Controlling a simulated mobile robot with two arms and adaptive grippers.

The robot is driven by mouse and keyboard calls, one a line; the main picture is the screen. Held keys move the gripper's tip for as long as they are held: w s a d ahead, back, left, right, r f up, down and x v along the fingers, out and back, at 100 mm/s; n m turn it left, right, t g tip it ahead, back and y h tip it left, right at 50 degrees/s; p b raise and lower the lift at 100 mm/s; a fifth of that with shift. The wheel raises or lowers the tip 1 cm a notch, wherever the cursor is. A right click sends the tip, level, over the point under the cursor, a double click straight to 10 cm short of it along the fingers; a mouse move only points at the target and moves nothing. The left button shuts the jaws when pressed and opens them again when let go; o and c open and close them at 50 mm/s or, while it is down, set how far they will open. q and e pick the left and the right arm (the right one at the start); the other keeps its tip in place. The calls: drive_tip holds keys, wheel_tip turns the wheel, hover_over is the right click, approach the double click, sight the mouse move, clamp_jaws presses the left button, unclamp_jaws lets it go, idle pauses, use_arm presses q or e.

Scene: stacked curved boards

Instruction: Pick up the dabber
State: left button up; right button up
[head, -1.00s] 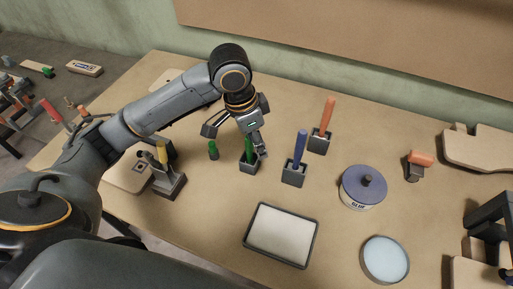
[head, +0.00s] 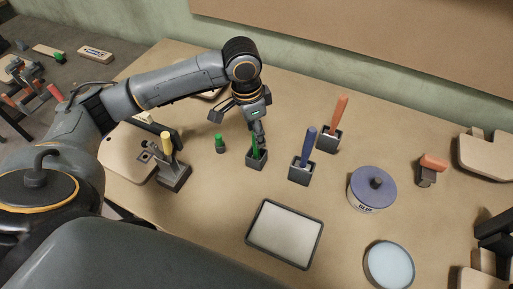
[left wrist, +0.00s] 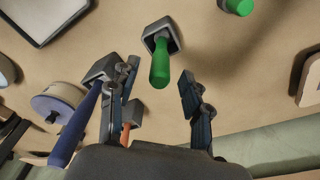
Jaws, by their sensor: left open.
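A green-handled tool (head: 254,148), which could be the dabber, stands in a small dark square holder (head: 257,162) on the workbench. In the left wrist view its green handle (left wrist: 160,66) points toward me. My left gripper (head: 259,136) is just over this tool, fingers downward. In the left wrist view the gripper (left wrist: 158,76) is open, with a finger on either side of the handle and visible gaps. No contact is visible. Similar tools with a blue handle (head: 309,146) and an orange handle (head: 340,108) stand in their own holders to the right.
A small green-topped object (head: 220,143) stands close left of the green tool. A yellow-handled piece (head: 167,142) is farther left. A dark-rimmed tray (head: 284,234) lies in front, a glue pot (head: 372,188) to the right. The bench between tray and holders is clear.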

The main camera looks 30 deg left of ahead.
use_arm(q)
drive_tip(key=f, duration=0.3)
drive_tip(key=f+p, duration=0.1)
drive_tip(key=shift+w+d+f, duration=0.25)
drive_tip(key=shift+f, duration=0.15)
clamp_jaws()
